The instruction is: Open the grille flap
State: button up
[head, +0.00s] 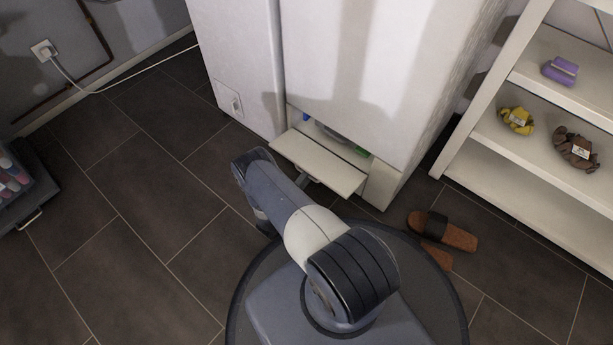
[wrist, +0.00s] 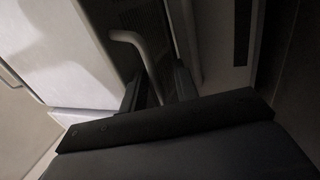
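The flap (head: 318,162) at the foot of the right white machine is swung down and out, standing open in the head view. Behind it the compartment shows small blue and green items. My gripper (head: 302,181) is at the flap's front edge, partly hidden by the flap and my arm. In the wrist view a pale bent handle (wrist: 128,37) runs down between the two dark fingers of my gripper (wrist: 158,88). The fingers stand apart with a gap around the handle; I see no clear grip on it.
A smaller closed flap (head: 229,99) is on the left white machine. Brown sandals (head: 443,232) lie on the tiles to the right. A white shelf (head: 525,165) stands at right, a dark crate (head: 25,190) at far left.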

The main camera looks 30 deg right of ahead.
aim_at(306, 169)
notch_tip(306, 169, up, 10)
jog(key=p, duration=0.5)
jog(key=shift+a, duration=0.1)
jog(key=b+v, duration=0.4)
jog(key=v, duration=0.8)
jog(key=shift+f+b, duration=0.15)
jog(key=shift+b, duration=0.2)
dwell(0.6)
jog(key=shift+s, duration=0.1)
dwell(0.4)
